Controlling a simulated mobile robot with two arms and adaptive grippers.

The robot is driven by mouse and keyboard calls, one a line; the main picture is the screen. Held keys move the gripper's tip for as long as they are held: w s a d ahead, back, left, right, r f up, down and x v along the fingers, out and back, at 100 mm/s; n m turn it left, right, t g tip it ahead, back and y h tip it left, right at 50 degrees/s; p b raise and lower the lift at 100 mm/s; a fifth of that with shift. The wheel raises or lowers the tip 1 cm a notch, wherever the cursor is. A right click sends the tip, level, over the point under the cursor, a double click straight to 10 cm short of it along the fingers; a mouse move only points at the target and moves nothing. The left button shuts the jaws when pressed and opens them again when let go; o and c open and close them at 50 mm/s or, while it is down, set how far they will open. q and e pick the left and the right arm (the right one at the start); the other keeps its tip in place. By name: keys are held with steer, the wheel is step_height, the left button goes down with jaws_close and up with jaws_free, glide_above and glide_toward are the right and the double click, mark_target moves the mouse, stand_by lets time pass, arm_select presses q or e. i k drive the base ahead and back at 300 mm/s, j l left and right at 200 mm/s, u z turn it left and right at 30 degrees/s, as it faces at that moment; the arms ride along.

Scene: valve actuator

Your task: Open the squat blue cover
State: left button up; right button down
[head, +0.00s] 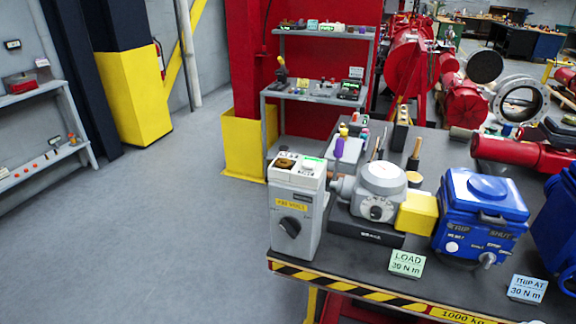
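A squat blue box-shaped housing (462,215) stands on the dark workbench at the right. Its blue top carries a low round raised part (487,187), and the top looks closed down. Its front has white lettering, including "TRIP" and "SHUT", a white round button and a grey knob (487,260). A second blue object (560,235) is cut off by the right edge, so I cannot tell its full shape. Neither of my grippers is in view.
Left of the blue housing are a yellow block (417,213), a grey actuator (382,180) and a grey switch box (297,220). Green "LOAD" (406,264) and blue "TRIP AT" (527,288) cards stand in front. The workbench has a striped front edge (350,288). Floor at left is clear.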

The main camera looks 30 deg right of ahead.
mark_target(492, 200)
steer(key=k+z, duration=0.15)
steer(key=z, duration=1.75)
